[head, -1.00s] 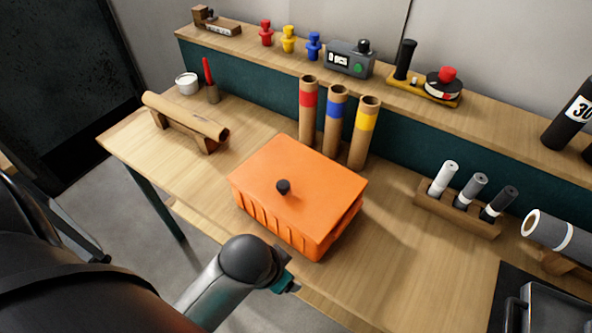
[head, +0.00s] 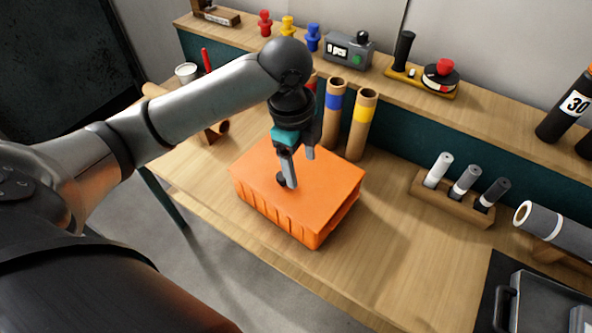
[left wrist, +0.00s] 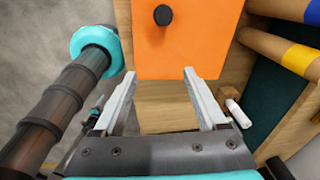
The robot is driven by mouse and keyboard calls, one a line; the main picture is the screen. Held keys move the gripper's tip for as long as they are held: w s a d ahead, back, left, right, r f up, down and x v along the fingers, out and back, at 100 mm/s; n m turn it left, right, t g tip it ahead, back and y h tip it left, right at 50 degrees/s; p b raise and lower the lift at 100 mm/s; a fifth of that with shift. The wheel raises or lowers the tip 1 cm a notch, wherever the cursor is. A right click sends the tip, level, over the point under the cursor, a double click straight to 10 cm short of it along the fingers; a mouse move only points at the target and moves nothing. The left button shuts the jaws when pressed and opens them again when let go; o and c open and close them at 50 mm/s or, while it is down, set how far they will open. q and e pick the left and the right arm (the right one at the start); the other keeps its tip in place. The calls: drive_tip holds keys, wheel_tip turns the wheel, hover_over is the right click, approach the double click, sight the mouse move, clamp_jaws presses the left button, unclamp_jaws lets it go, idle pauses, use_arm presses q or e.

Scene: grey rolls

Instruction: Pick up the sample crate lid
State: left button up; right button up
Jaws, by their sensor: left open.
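The sample crate (head: 290,226) is an orange box with ribbed sides on the wooden bench. Its flat orange lid (head: 327,180) lies on top and carries a small black knob (head: 281,180). In the left wrist view the lid (left wrist: 188,50) fills the top middle, with the knob (left wrist: 163,15) near the upper edge. My left gripper (head: 301,170) is over the lid, fingers pointing down, open and empty. In the left wrist view its two fingers (left wrist: 160,72) are spread apart, and the knob lies beyond their tips, not between them.
Cardboard tubes with blue (head: 334,112) and yellow (head: 361,122) bands stand close behind the crate. A wooden holder (head: 452,203) with small rolls is to the right. A shelf (head: 500,118) runs along the back.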

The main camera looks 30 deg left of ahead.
use_arm(q)
drive_tip(key=w+a+r+m, duration=0.2)
drive_tip(key=a+r, duration=0.4)
drive_tip(key=a, duration=0.1)
drive_tip(key=b, duration=0.2)
hover_over(278, 176)
drive_tip(key=shift+g+y, duration=0.4)
wheel_tip(278, 176, down, 10)
drive_tip(key=shift+r, duration=0.25)
drive_tip(key=shift+w+d+f, duration=0.1)
drive_tip(key=shift+d+f, duration=0.05)
drive_tip(key=shift+f, duration=0.75)
drive_tip(key=shift+w+d+f, duration=0.1)
drive_tip(key=shift+f, duration=0.85)
drive_tip(key=shift+w+d+f, duration=0.1)
drive_tip(key=shift+d+f, duration=0.05)
drive_tip(key=shift+f, duration=0.75)
drive_tip(key=shift+r, duration=0.1)
clamp_jaws()
